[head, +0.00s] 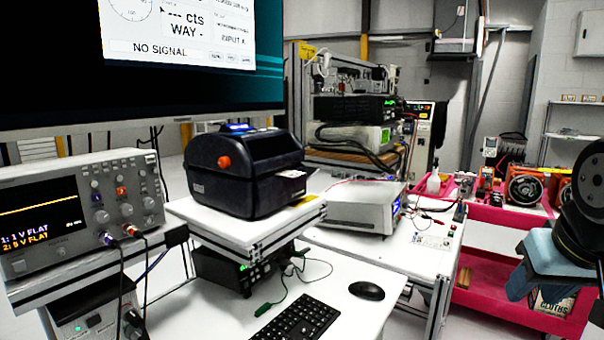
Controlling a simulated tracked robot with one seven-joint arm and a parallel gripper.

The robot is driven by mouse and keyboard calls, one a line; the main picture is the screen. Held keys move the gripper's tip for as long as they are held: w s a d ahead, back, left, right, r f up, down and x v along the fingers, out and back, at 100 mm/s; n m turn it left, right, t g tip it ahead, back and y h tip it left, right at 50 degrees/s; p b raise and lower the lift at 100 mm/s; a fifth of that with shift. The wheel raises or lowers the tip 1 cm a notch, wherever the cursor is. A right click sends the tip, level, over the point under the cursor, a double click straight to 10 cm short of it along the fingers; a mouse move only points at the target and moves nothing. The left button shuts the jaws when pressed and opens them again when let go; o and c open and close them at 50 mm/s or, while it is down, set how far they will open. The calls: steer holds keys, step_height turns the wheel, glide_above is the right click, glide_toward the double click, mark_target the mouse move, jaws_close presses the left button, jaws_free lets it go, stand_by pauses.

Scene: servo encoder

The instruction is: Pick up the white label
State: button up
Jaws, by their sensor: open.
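The white label (292,173) sticks out of the front slot of a black label printer (245,172), on its right-hand side. It is small and pale, and its inner end is hidden in the slot. The printer has an orange round knob on its near side and stands on a white raised shelf (262,232). A black rounded part of my arm shows at the right edge, far from the label.
An oscilloscope (82,215) with cables stands left, under a large monitor (190,80). A keyboard (298,322) and mouse (367,291) lie on the white desk in front. A white instrument (362,208) stands right of the printer. A pink cart (497,235) is further right.

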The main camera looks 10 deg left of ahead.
steer(key=shift+o, duration=0.8)
steer(key=shift+w, duration=0.1)
steer(key=o, duration=0.6)
steer(key=w+d+r+t+h, duration=0.1)
steer(key=w+r+t, duration=0.2)
steer(key=w, duration=0.7)
step_height(320, 180, up, 2)
steer(key=shift+d+r+t+h, duration=0.25)
steer(key=shift+d+t+h, duration=0.05)
steer(key=shift+t+h, duration=0.1)
steer(key=shift+o, duration=0.4)
steer(key=w+a+r+n+t+y, duration=0.1)
steer(key=w+a+r+t, duration=0.2)
steer(key=w+r, duration=0.2)
steer(key=shift+w+n, duration=0.3)
steer(key=shift+w, duration=0.95)
steer(key=w+a+r+n+t+y, duration=0.1)
steer(key=w+a+r+n+y, duration=0.2)
steer(key=a, duration=0.4)
steer(key=w+a+r+n+y, duration=0.1)
steer(key=w+a+n+y, duration=0.25)
steer(key=a+y, duration=0.3)
steer(key=n+g+y, duration=0.5)
steer(key=g, duration=0.3)
glide_toward(296, 173)
steer(key=x, duration=0.3)
steer(key=shift+w+a+f, duration=0.1)
steer(key=shift+a+f, duration=0.05)
steer(key=shift+a, duration=0.1)
steer(key=shift+x, duration=2.6)
